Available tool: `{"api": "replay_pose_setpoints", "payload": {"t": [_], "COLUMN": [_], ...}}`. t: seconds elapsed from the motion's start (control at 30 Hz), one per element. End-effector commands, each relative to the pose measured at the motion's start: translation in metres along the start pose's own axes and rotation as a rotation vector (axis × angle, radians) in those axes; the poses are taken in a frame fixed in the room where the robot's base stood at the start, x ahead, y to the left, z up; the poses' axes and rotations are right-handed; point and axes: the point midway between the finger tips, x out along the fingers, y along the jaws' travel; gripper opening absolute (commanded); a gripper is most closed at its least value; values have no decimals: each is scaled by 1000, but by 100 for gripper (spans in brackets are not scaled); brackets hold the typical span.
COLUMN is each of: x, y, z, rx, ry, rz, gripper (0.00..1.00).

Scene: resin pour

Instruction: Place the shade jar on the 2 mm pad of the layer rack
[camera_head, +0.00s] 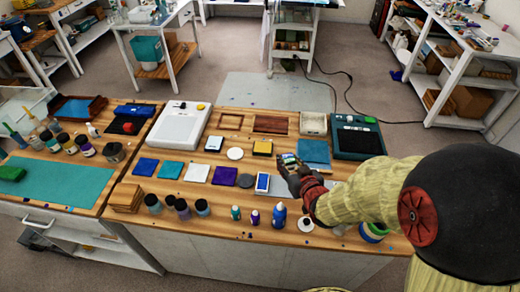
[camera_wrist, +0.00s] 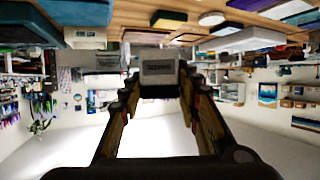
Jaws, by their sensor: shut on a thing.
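My gripper (camera_head: 296,173) is over the right-middle of the wooden bench in the head view. In the wrist view, where the bench is at the top, my gripper (camera_wrist: 158,88) has its fingers on both sides of a pale grey, boxy-looking thing (camera_wrist: 158,72) with a dark label. The label is unreadable, and I cannot tell whether this is the shade jar. Several dark jars (camera_head: 182,209) stand along the front edge. Flat pads lie in a row: blue (camera_head: 146,166), teal (camera_head: 171,169), white (camera_head: 197,173) and purple (camera_head: 224,176). I cannot make out which is the 2 mm pad.
Small bottles (camera_head: 279,215) stand at the front edge. A blue-screened device (camera_head: 262,183) and a grey disc (camera_head: 245,181) lie left of my gripper. A blue mat (camera_head: 314,153) and a dark green box (camera_head: 358,140) are behind it. A white machine (camera_head: 181,125) stands back left.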

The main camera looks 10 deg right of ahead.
Motion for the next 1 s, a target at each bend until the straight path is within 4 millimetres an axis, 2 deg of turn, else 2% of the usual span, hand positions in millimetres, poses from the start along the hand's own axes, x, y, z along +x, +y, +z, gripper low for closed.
{"api": "replay_pose_setpoints", "payload": {"t": [0.17, 0.47, 0.6, 0.8, 1.0], "x": [25, 98, 127, 154, 164], "y": [2, 8, 11, 13, 14], "z": [3, 6, 22, 33, 38], "rx": [1, 0, 2, 0, 0], "ry": [-1, -1, -4, 0, 0], "rz": [0, -1, 0, 0, 0], "gripper": [5, 5, 5, 5, 5]}}
